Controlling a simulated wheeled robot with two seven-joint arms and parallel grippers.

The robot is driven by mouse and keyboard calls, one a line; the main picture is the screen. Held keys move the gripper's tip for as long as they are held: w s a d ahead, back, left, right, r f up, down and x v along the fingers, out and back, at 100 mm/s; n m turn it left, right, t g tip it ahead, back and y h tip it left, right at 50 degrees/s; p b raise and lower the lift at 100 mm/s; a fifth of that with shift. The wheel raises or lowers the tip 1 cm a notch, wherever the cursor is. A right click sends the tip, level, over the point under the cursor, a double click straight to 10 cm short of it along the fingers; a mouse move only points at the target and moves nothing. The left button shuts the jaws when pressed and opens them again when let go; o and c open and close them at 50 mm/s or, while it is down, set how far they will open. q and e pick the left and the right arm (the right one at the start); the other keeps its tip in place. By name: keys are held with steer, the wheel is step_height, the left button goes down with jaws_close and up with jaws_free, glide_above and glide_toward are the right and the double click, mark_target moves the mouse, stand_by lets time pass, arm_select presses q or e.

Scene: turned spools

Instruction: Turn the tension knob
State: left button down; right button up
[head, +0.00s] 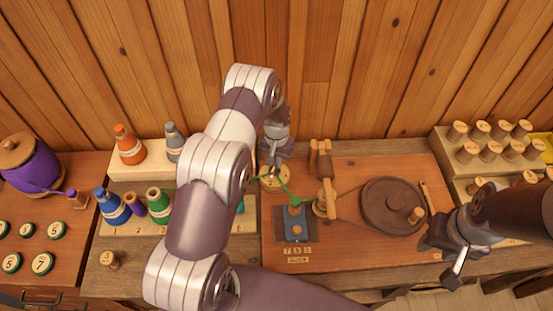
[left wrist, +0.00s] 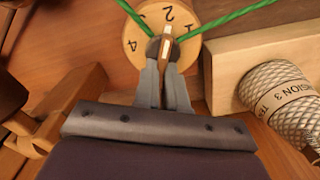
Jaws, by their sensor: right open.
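The tension knob is a round wooden dial (head: 277,184) in the middle of the bench, partly hidden by my left gripper (head: 275,160). In the left wrist view the dial (left wrist: 136,32) shows the numbers 1, 2 and 4, and its narrow wooden grip bar (left wrist: 167,38) points near the 2. My left gripper (left wrist: 164,50) has its fingertips close on either side of this bar and looks shut on it. My right gripper (head: 456,262) is open and empty at the right front, apart from everything.
A green thread runs past the dial from a green cone (head: 158,206). Wooden pegs (head: 488,150) fill the back right. My left arm hides the centre left.

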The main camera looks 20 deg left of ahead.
arm_select(q)
steer(key=shift+d+f+m+b, duration=0.1)
steer(key=shift+f+m+b, duration=0.05)
steer(key=shift+m+b, duration=0.7)
steer(key=shift+d+m+b, duration=0.15)
steer(key=shift+m+b, duration=0.65)
steer(key=shift+m, duration=0.45)
steer(key=m, duration=0.1)
steer(key=m+b, duration=0.1)
steer(key=shift+s+d+m, duration=0.15)
steer(key=shift+d+m, duration=0.05)
steer(key=shift+m, duration=0.1)
steer(key=shift+s+d+m+b, duration=0.15)
steer(key=shift+m+b, duration=0.45)
steer(key=shift+m, duration=0.9)
steer(key=c, duration=1.2)
jaws_free()
steer(key=shift+r, duration=0.2)
